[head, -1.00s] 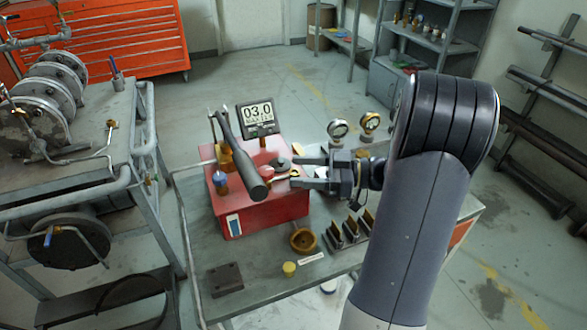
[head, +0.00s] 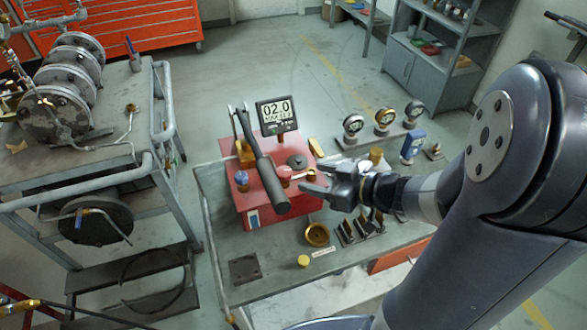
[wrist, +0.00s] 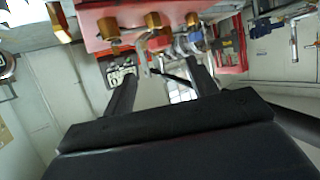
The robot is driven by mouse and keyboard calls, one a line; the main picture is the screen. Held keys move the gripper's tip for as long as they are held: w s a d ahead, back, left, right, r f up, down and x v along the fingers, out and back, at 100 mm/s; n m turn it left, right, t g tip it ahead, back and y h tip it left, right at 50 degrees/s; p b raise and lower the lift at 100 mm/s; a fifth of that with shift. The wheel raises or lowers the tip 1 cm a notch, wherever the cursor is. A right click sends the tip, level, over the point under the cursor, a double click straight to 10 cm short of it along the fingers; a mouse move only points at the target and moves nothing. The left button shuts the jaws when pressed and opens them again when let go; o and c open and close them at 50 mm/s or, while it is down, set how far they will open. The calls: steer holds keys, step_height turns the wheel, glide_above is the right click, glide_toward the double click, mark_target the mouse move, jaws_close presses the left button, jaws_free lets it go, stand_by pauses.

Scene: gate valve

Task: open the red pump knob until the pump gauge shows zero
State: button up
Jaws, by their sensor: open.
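The red pump (head: 285,213) stands on the grey bench, with a long black lever handle (head: 266,172) slanting across its top. The small red knob (head: 284,177) is on the pump top, right of the lever. The digital pump gauge (head: 276,115) stands behind it and reads 02.0. My gripper (head: 308,182) is open, just right of the red knob, and appears apart from it. In the wrist view my open fingers (wrist: 160,75) point toward the pump's red side (wrist: 125,15) and its brass fittings.
A blue-capped knob (head: 241,180) sits left of the lever. A brass cup (head: 317,234) and a row of dark upright blocks (head: 362,226) stand in front of my gripper. Several dial gauges (head: 383,120) stand at the back right. A pipe trolley (head: 85,165) is at left.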

mark_target(284, 170)
steer(key=b+x, duration=0.1)
steer(key=x, duration=0.7)
steer(key=shift+w+a+f, duration=0.1)
steer(key=shift+w+a, duration=0.15)
steer(key=shift+c, duration=0.2)
steer(key=c, duration=0.9)
